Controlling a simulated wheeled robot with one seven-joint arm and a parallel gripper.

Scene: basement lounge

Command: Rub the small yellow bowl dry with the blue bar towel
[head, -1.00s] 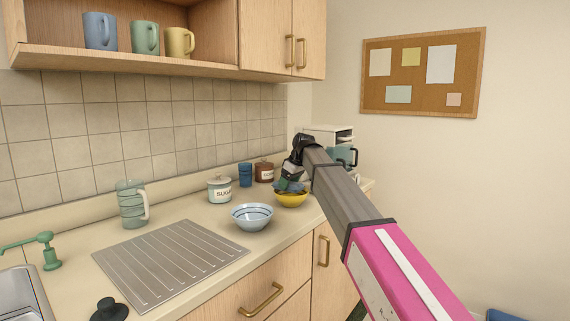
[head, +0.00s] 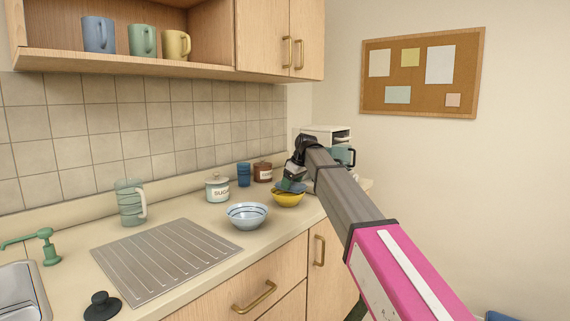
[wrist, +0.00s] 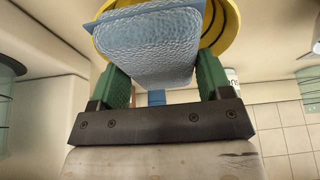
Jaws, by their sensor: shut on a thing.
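The small yellow bowl (head: 289,200) stands on the counter near its right end. It also shows at the top of the wrist view (wrist: 232,28), behind the towel. The blue bar towel (wrist: 150,48) is a folded, textured pad between the green fingers of my gripper (wrist: 158,85), which is shut on it. In the head view the towel (head: 291,186) shows as a small dark blue patch over the bowl's mouth. The towel is at or inside the bowl's rim; I cannot tell whether it touches the inner wall.
A white-blue striped bowl (head: 247,215) stands just left of the yellow bowl. Behind are a sugar jar (head: 217,187), a blue cup (head: 244,174) and a brown jar (head: 263,172). A coffee machine (head: 330,143) is behind my arm. The ribbed drainboard (head: 165,260) is bare.

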